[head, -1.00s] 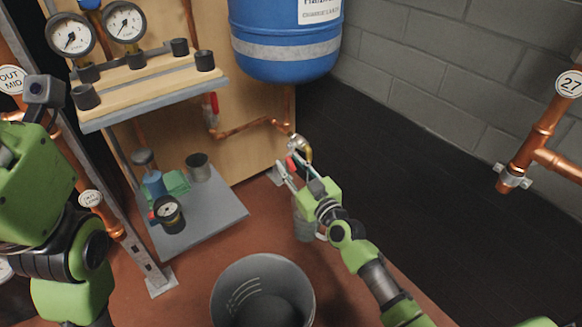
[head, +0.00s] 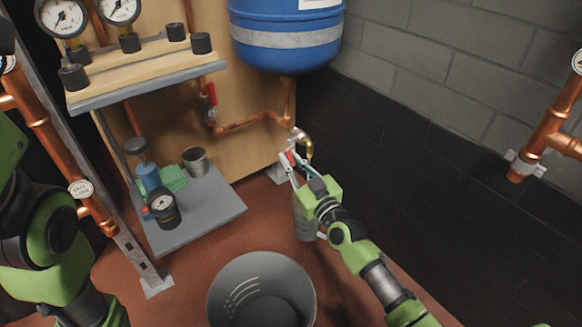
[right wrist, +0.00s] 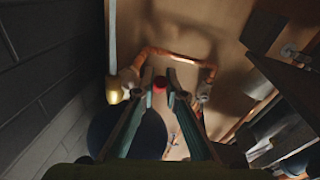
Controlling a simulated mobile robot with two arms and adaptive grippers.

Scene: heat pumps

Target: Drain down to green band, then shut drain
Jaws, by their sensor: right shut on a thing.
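The drain tap (head: 304,143) with its brass spout is at the end of the copper pipe below the blue vessel (head: 287,45). My right gripper (head: 291,160) is shut on the red drain handle (right wrist: 160,84), which shows between its fingers in the right wrist view. The brass spout (right wrist: 115,91) is beside the fingers there. My left gripper is out of view; only left arm links show.
A grey bucket (head: 222,300) stands on the floor in front. A greyish container (head: 304,228) is partly hidden behind my right gripper. A low grey platform (head: 218,208) holds a metal cup (head: 196,160) and a small gauge (head: 162,205). Another red-handled valve (head: 211,93) is on the board.

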